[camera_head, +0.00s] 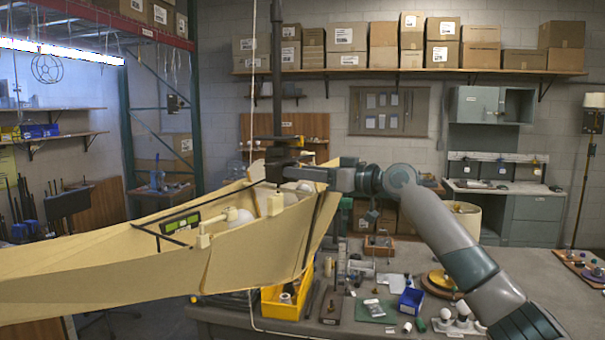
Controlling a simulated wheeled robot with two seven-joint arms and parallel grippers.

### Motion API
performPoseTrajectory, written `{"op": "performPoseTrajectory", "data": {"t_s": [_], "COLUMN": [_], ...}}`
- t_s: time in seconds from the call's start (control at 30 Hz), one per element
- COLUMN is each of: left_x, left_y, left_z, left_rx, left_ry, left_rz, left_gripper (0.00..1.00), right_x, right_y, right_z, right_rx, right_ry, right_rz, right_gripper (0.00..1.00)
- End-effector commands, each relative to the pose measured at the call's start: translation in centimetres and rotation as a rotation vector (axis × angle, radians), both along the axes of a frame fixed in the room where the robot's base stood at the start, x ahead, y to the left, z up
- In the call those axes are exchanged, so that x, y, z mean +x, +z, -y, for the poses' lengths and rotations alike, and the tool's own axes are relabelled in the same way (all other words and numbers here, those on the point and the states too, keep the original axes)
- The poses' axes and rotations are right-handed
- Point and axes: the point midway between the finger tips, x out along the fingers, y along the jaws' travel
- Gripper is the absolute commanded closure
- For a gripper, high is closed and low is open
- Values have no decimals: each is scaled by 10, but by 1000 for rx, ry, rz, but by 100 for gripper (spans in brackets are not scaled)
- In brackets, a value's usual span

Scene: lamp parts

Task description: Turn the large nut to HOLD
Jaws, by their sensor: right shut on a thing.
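A long cream lamp shade (120,262) hangs from a dark vertical rod (277,70), its open top showing several round white bulbs and cross bars. My right arm comes in from the right, and its gripper (284,168) is at the dark hub at the foot of the rod, just above the shade. It is shut on the large nut there. The gripper's dark parts and the hub run together, so the nut's outline and any HOLD mark cannot be made out. My left gripper is not in view.
A grey workbench (400,262) below holds a yellow bin (288,298), a blue box (411,301), a green mat (375,311) and several small parts. A thin pale cord (251,110) hangs beside the rod. The shade's long left end fills the lower left.

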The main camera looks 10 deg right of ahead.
Motion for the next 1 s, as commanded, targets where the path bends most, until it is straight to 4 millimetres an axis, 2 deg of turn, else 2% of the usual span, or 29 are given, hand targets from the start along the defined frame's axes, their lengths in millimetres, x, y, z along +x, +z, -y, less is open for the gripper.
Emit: {"op": "performPoseTrajectory", "data": {"t_s": [0.27, 0.6, 1.0], "left_x": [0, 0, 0], "left_y": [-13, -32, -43], "left_z": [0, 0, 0], "left_rx": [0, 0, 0], "left_ry": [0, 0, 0], "left_rz": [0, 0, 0], "left_gripper": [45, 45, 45], "right_x": [0, -1, -1], "right_y": [-2, -2, 0], "right_z": [0, -1, -1], "right_rx": [-60, -209, -346], "right_ry": [0, 0, -2], "right_rz": [82, 276, 455], "right_gripper": [86, 86, 86]}}
